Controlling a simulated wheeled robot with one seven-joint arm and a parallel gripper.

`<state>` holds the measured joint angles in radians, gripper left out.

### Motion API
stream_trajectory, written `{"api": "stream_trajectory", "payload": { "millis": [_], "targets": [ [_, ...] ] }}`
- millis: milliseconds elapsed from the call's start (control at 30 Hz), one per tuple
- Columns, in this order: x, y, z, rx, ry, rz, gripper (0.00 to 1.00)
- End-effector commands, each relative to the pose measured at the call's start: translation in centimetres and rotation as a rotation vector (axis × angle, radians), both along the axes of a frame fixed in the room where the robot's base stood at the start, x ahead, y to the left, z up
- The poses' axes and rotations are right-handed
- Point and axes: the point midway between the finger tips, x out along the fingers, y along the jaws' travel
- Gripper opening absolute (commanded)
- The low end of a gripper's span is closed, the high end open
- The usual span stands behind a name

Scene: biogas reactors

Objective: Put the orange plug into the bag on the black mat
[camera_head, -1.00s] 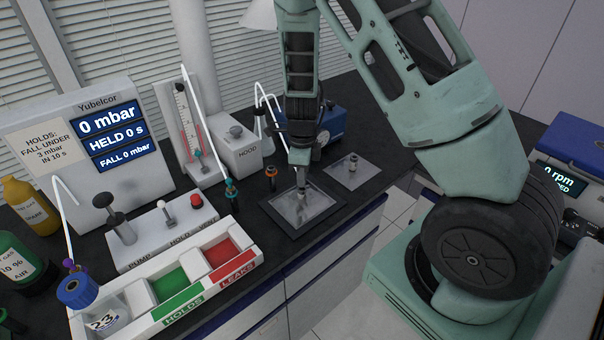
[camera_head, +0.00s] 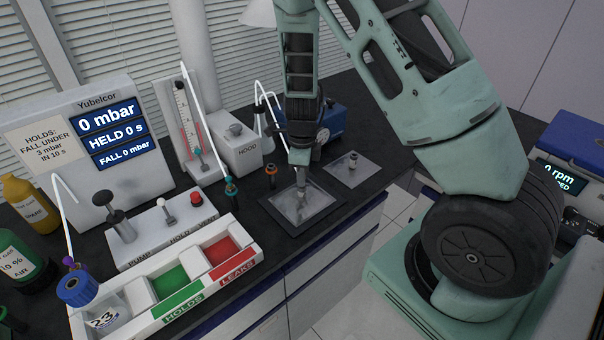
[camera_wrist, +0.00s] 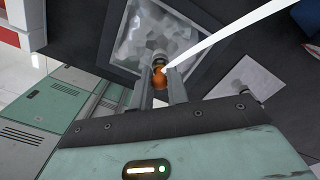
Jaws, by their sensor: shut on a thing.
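The orange plug (camera_wrist: 160,80) shows between the two fingers of my gripper (camera_wrist: 161,90) in the wrist view, with a white tube running from it to the upper right. The gripper is shut on the plug. The clear, crinkled bag (camera_head: 297,210) lies on the black mat (camera_head: 266,208); it also shows in the wrist view (camera_wrist: 150,30). In the head view my gripper (camera_head: 301,187) points down at the bag's grey fitting (camera_wrist: 159,55). The plug lines up with that fitting, but I cannot tell how deep it sits.
A dark post with an orange collar (camera_head: 271,172) stands left of my gripper, and a green-topped one (camera_head: 231,187) further left. The HOLDS/LEAKS tray (camera_head: 150,318) and pump unit (camera_head: 150,244) are at the left.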

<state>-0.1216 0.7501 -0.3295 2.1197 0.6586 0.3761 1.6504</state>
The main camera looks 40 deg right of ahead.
Motion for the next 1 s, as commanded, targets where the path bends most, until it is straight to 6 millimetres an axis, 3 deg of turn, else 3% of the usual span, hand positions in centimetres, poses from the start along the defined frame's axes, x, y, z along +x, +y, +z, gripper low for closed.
{"api": "stream_trajectory", "payload": {
  "millis": [1000],
  "targets": [
    [0.0, 0.0, -1.2, 0.000, 0.000, 0.000, 0.00]
  ]
}}
